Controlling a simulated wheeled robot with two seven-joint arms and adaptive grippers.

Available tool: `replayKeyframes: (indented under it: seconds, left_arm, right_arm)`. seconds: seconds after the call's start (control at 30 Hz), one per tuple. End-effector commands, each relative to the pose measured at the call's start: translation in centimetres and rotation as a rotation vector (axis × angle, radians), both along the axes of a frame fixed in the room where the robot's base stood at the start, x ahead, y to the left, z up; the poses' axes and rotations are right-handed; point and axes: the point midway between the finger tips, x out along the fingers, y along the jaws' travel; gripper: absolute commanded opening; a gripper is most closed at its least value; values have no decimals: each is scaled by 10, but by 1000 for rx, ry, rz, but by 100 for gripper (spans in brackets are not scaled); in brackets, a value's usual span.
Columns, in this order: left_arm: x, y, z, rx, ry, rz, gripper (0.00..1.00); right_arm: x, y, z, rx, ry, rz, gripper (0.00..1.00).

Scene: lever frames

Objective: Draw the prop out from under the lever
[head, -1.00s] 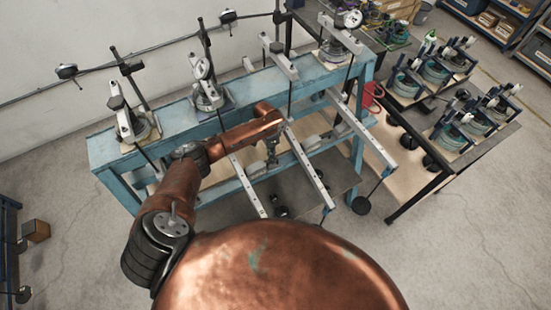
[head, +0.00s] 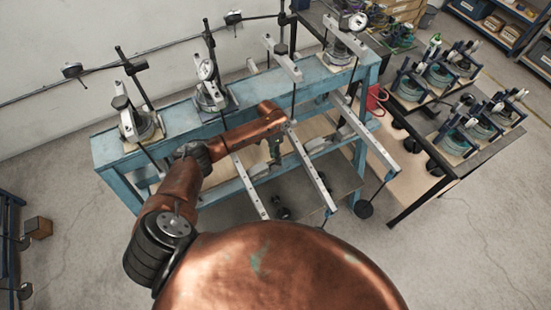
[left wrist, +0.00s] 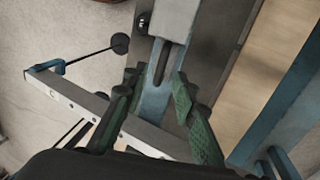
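Three pale metal levers reach forward from the blue frame (head: 110,150); the middle lever (head: 313,175) lies just right of my left gripper (head: 274,152). In the left wrist view a lever (left wrist: 72,98) runs behind the left finger, with a hanger at its end. My left gripper also shows there, its green fingers (left wrist: 154,88) apart. Between and beyond them are a blue-grey bar with a dark rounded upright or slot (left wrist: 161,65) and a pale grey block (left wrist: 175,18). I cannot tell for sure which part is the prop. My right gripper is not in view.
A round black weight (left wrist: 120,43) hangs near the lever's end in the wrist view. Another weight (head: 364,208) hangs from the right lever. A dark table (head: 470,160) with several devices stands at the right. Bare floor lies in front.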

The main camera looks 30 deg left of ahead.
Motion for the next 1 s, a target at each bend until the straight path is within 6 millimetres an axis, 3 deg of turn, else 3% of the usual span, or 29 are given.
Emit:
replayKeyframes:
  seconds: [0.3, 0.5, 0.7, 1.0]
  left_arm:
    - [9, 11, 65, 1, -4, 0, 26]
    - [11, 16, 94, 0, -3, 0, 26]
    - [12, 18, 104, 0, -2, 0, 26]
    - [12, 18, 104, 0, -2, 0, 26]
  right_arm:
    - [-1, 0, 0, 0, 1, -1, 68]
    - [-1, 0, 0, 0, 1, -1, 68]
    - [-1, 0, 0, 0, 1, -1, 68]
    - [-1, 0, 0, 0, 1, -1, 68]
